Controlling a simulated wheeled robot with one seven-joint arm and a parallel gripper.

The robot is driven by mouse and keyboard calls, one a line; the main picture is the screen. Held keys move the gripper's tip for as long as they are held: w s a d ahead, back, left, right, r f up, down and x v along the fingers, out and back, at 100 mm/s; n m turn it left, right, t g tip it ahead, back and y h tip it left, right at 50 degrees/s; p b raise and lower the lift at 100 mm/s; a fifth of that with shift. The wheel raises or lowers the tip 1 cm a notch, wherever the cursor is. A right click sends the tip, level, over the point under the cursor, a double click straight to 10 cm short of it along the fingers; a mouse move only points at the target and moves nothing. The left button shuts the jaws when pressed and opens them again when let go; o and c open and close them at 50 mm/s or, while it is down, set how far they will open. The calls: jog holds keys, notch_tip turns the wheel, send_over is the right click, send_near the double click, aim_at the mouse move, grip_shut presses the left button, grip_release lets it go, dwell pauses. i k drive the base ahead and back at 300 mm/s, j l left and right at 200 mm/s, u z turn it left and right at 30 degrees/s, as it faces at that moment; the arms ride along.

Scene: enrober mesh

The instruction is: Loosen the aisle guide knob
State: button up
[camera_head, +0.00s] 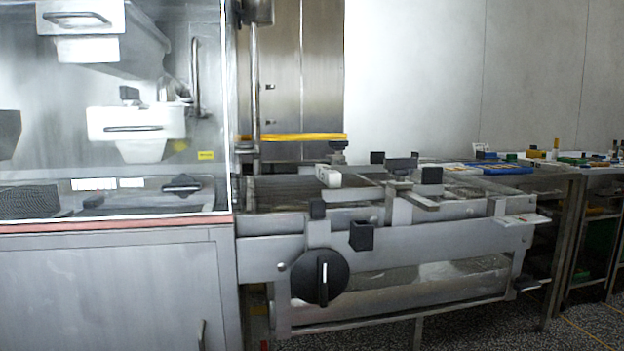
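Several black knobs show on the steel conveyor frame (450,237). On its near side are a block-shaped knob (361,236) and a smaller dark knob (317,209) to its left. Farther back, dark knobs stand on the guide brackets, one at the right (432,175), one in the middle (377,157) and one at the left (338,146). I cannot tell for certain which is the aisle guide knob, or how tight any of them is. My gripper is not in view.
A glass-fronted steel machine (110,285) fills the left. A bench (560,180) with small coloured items stands at the right. Speckled floor (480,328) shows at lower right.

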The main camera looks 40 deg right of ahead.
aim_at(400, 166)
jog(key=z, duration=1.65)
